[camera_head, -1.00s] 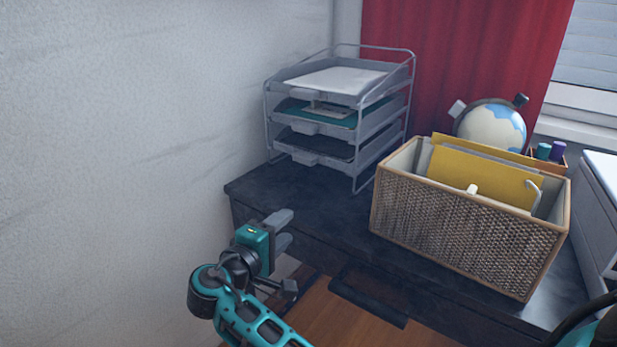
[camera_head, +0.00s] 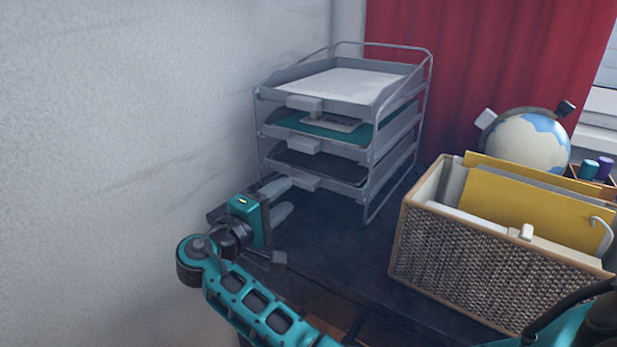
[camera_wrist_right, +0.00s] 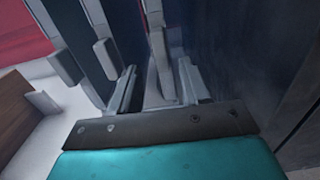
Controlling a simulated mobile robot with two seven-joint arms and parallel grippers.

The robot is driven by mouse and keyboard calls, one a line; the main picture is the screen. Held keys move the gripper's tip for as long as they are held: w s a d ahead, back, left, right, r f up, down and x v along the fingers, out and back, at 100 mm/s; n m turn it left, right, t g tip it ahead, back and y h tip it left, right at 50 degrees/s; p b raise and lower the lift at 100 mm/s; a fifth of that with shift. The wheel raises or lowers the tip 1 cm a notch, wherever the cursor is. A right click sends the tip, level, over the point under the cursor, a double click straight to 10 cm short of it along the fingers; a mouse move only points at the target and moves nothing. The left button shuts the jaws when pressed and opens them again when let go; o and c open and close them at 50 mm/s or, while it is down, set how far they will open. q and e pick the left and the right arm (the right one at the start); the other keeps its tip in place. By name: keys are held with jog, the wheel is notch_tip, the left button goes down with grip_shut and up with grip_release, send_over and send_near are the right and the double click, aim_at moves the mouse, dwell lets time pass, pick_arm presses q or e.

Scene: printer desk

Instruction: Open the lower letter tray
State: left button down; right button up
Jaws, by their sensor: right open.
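A grey wire-framed letter tray stack (camera_head: 425,100) stands on the dark desk, with three trays one above the other. The lower letter tray (camera_head: 340,177) sits in line with the others and has a grey front tab (camera_head: 303,181). My left gripper is not in view.
A woven basket (camera_head: 480,275) with yellow folders stands right of the stack, with a globe (camera_head: 525,140) behind it. A wall (camera_head: 110,150) is close on the left. Bare desk (camera_head: 335,230) lies before the stack.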

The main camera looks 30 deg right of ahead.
aim_at(309, 178)
jog(key=b+x, duration=0.1)
jog(key=x, duration=0.9)
jog(key=shift+b, duration=0.4)
grip_shut()
